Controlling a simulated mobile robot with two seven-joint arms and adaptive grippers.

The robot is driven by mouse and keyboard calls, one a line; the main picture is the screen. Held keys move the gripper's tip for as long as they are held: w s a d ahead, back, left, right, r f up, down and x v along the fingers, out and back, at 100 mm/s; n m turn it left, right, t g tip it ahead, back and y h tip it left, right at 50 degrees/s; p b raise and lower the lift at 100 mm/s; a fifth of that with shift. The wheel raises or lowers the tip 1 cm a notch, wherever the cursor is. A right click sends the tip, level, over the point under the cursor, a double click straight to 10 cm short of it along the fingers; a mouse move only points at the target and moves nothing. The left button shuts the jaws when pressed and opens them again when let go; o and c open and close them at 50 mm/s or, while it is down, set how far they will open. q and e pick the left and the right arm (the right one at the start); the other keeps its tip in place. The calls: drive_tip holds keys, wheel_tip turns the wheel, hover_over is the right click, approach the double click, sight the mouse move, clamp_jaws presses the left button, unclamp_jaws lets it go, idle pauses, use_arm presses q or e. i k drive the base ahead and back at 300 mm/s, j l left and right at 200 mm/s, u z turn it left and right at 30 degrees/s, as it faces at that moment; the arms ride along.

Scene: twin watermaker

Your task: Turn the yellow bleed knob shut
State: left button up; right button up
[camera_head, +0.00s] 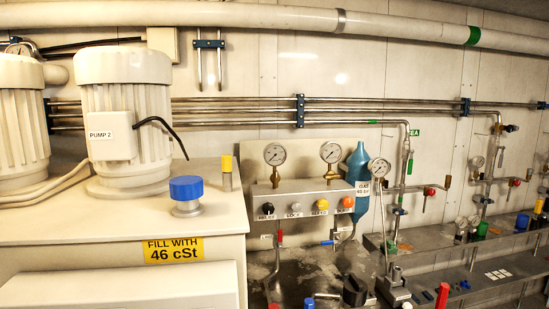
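The yellow knob (321,203) is on the front of a grey valve block (308,190), third in a row of knobs. The label under it is small and looks like "BLEED". A black knob (267,208) and a pale knob (295,207) are to its left, and an orange knob (348,202) is to its right. I cannot tell whether the yellow knob is open or shut. Nothing touches it. Neither of my grippers shows in the head view.
Two gauges (274,154) (331,152) rise from the block. A blue bottle-shaped vessel (357,175) and another gauge (379,167) stand to its right. A tank with a blue cap (186,189) fills the left. A dark bench (310,266) lies below, with a black object (355,290).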

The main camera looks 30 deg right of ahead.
sight(323, 204)
drive_tip(key=z, duration=1.25)
drive_tip(key=i+l, duration=0.1)
drive_tip(key=l, duration=0.35)
drive_tip(key=i+l, duration=0.15)
drive_tip(key=l, duration=0.3)
drive_tip(key=i+l+u, duration=0.1)
drive_tip(key=l, duration=0.4)
drive_tip(key=i+l, duration=0.15)
drive_tip(key=l, duration=0.3)
